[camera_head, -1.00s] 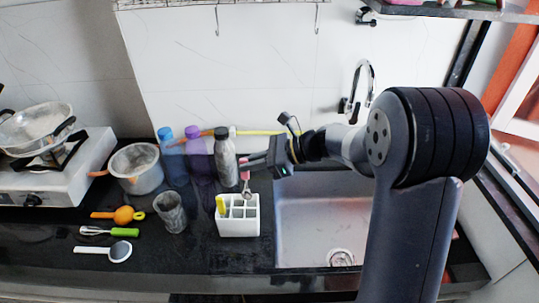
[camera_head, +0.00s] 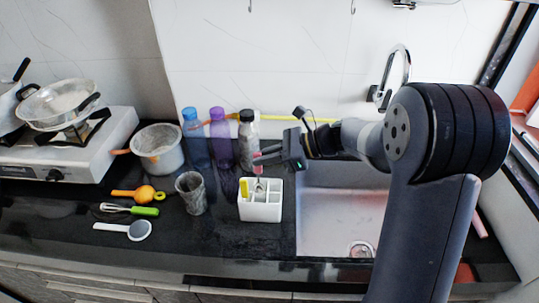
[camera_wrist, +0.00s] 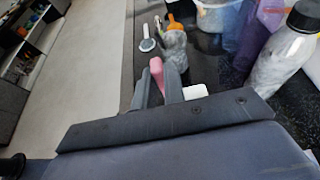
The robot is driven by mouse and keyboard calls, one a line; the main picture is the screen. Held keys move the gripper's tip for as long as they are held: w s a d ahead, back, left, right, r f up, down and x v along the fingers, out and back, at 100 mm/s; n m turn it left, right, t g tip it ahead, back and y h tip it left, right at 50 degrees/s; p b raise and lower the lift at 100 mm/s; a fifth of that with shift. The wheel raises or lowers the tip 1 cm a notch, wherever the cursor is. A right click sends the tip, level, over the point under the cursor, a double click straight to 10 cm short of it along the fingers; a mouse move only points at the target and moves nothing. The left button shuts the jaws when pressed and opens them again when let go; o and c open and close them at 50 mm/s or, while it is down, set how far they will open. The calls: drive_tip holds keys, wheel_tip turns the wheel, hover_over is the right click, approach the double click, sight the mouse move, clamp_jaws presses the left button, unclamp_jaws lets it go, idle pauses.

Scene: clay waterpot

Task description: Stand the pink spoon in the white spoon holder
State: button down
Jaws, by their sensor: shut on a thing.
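The pink spoon (camera_head: 257,169) hangs upright in my gripper (camera_head: 262,164), its pale lower end pointing down. My gripper is shut on its pink handle, which shows between the fingers in the wrist view (camera_wrist: 157,70). The white spoon holder (camera_head: 261,213) stands on the dark counter, left of the sink, with several compartments. The spoon's lower end overlaps the holder's rear compartments in the head view and appears to be inside one; which one I cannot tell. In the wrist view the holder (camera_wrist: 195,92) is mostly hidden behind my gripper.
A yellow item (camera_head: 244,187) stands in the holder's left part. A dark-capped bottle (camera_head: 247,138) stands close behind my gripper. The sink (camera_head: 340,215) is at right.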

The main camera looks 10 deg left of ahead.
wheel_tip(320, 180, down, 8)
drive_tip(key=b, duration=0.4)
idle(0.5)
drive_tip(key=shift+r, duration=0.15)
drive_tip(key=c, duration=1.4)
unclamp_jaws()
drive_tip(key=v, duration=1.1)
drive_tip(key=shift+b, duration=0.35)
drive_tip(key=shift+a, duration=0.1)
drive_tip(key=x, duration=1)
drive_tip(key=shift+s+a+p, duration=0.1)
drive_tip(key=shift+a+p, duration=0.1)
drive_tip(key=shift+p, duration=0.1)
drive_tip(key=shift+a+r+p, duration=0.2)
drive_tip(key=shift+r+p, duration=0.85)
drive_tip(key=shift+r, duration=0.55)
